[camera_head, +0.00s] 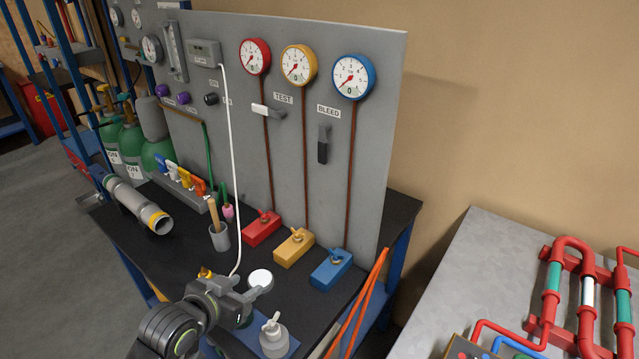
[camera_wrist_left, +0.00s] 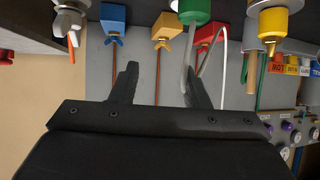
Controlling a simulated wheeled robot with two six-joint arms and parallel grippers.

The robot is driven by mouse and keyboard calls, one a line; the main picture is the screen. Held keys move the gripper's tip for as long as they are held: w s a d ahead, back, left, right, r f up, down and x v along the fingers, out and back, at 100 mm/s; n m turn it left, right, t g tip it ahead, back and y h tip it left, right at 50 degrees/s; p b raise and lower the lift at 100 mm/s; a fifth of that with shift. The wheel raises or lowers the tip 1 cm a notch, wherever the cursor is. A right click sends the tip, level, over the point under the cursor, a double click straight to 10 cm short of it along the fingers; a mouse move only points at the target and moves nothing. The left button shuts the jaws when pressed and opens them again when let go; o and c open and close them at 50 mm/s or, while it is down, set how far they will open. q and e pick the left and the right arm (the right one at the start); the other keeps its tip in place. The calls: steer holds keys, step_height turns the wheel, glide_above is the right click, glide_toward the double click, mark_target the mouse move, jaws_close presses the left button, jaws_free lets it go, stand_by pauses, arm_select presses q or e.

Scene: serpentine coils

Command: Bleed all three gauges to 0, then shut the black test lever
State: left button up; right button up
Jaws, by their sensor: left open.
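The red gauge (camera_head: 254,56), yellow gauge (camera_head: 298,64) and blue gauge (camera_head: 352,76) are on the grey panel. Their needles appear to point lower left; exact readings are too small to tell. Red (camera_head: 262,228), yellow (camera_head: 294,247) and blue (camera_head: 331,269) valve blocks stand below them with small wing handles. A black lever (camera_head: 323,146) hangs down under the BLEED label. A pale-tipped lever (camera_head: 268,112) sticks out level beside the TEST label. My left gripper (camera_head: 242,294) is open and empty, low over the bench in front of the blocks; its fingers show in the wrist view (camera_wrist_left: 160,80).
A white hose (camera_head: 231,150) hangs before the panel. Orange straps (camera_head: 360,300) cross the bench's right edge.

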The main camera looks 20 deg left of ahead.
arm_select(q)
steer(key=w+d+r+m+t+h, duration=0.1)
steer(key=w+r+t+h, duration=0.2)
steer(key=r, duration=0.6)
steer(key=w+d+r+m+t+h, duration=0.1)
steer(key=w+d+r+t+h, duration=0.1)
steer(key=w+r, duration=0.5)
steer(key=p, duration=0.3)
glide_toward(321, 156)
steer(key=x, duration=0.9)
jaws_close()
